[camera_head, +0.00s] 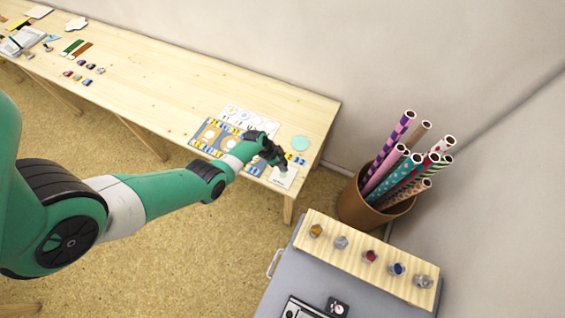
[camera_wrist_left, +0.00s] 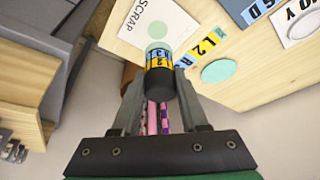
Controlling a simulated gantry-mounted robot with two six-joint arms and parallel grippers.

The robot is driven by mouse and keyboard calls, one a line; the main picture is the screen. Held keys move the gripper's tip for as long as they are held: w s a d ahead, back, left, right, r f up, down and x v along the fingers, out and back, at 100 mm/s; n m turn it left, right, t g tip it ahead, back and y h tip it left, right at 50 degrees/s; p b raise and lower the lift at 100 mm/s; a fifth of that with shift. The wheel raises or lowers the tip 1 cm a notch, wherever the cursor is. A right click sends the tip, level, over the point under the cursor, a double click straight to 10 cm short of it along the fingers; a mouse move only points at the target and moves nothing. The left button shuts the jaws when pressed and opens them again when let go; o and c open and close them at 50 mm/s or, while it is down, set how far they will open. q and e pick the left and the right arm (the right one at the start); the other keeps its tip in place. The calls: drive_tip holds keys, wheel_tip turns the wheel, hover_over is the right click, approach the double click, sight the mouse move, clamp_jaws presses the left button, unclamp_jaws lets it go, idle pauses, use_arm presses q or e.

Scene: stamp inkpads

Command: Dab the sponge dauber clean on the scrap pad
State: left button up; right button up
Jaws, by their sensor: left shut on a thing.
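My left gripper (camera_head: 277,161) is over the near right corner of the long table. In the left wrist view my left gripper (camera_wrist_left: 160,82) is shut on the sponge dauber (camera_wrist_left: 159,78), a dark cylinder with a blue and yellow band. The dauber's far end points toward the table, and its sponge face is hidden or hard to make out. The white scrap pad (camera_wrist_left: 145,22), marked SCRAP, lies just beyond it. A pale green round patch (camera_wrist_left: 157,44) shows at the pad's edge by the dauber; I cannot tell whether they touch. The pad also shows in the head view (camera_head: 284,178).
A pale green disc (camera_head: 300,143) lies beside the pad. Blue and yellow lettered tiles (camera_head: 296,159) and a printed sheet (camera_head: 248,118) are close by. A bin of patterned rolls (camera_head: 372,206) and a grey cart (camera_head: 330,275) stand off the table's end. The table's middle is clear.

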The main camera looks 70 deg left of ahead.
use_arm(q)
drive_tip(key=shift+f+b, duration=2.15)
drive_tip(key=shift+f, duration=0.05)
drive_tip(key=shift+f+b, duration=0.6)
drive_tip(key=shift+f, duration=0.05)
drive_tip(key=shift+r, duration=0.1)
drive_tip(key=shift+r+p, duration=0.55)
drive_tip(key=shift+p, duration=0.05)
wheel_tip(320, 180, up, 5)
drive_tip(key=p, duration=0.4)
drive_tip(key=shift+f+p, duration=0.15)
drive_tip(key=shift+p, duration=0.2)
drive_tip(key=shift+f, duration=0.1)
